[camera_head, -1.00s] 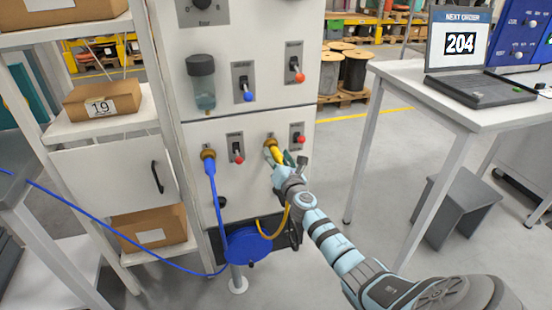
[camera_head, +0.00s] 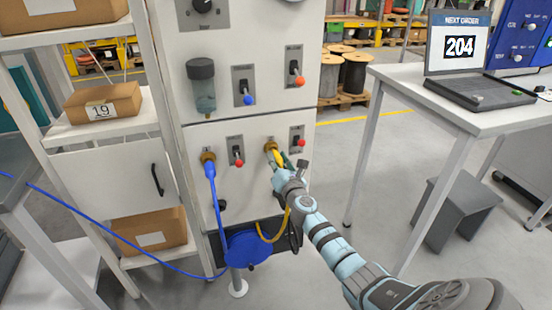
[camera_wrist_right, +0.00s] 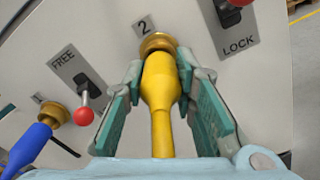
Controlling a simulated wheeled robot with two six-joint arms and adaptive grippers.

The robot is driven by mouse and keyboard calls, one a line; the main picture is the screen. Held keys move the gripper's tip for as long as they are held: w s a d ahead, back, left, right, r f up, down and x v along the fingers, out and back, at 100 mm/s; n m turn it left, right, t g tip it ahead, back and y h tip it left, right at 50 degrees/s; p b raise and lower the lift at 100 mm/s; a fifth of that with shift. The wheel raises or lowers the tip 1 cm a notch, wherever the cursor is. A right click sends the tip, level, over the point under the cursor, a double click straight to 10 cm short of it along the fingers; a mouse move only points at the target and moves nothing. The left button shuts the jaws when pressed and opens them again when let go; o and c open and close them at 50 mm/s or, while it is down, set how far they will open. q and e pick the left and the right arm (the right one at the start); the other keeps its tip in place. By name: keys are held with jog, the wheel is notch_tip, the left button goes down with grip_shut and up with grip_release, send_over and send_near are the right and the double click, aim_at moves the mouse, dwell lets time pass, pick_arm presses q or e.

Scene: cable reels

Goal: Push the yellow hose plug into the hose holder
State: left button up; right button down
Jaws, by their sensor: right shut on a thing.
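The yellow hose plug (camera_wrist_right: 161,85) points at the brass hose holder (camera_wrist_right: 158,43) marked 2, and its tip meets the holder's opening in the right wrist view. I cannot tell how deep it sits. My right gripper (camera_wrist_right: 162,80) is shut on the yellow plug, with a teal finger on each side of it. In the head view the right gripper (camera_head: 279,168) is at the white panel, and the yellow plug (camera_head: 278,158) shows just above it. The holder (camera_head: 270,146) shows at the plug's upper end. My left gripper is not in view.
A blue plug (camera_head: 209,170) sits in another brass holder to the left. Red-knobbed levers (camera_head: 238,160) (camera_head: 300,142) flank holder 2. A blue reel (camera_head: 247,246) hangs below.

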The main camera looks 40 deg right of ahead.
jog(key=shift+p+v, duration=0.9)
jog(key=shift+v, duration=1.3)
jog(key=shift+p+v, duration=0.75)
jog(key=shift+v, duration=2.25)
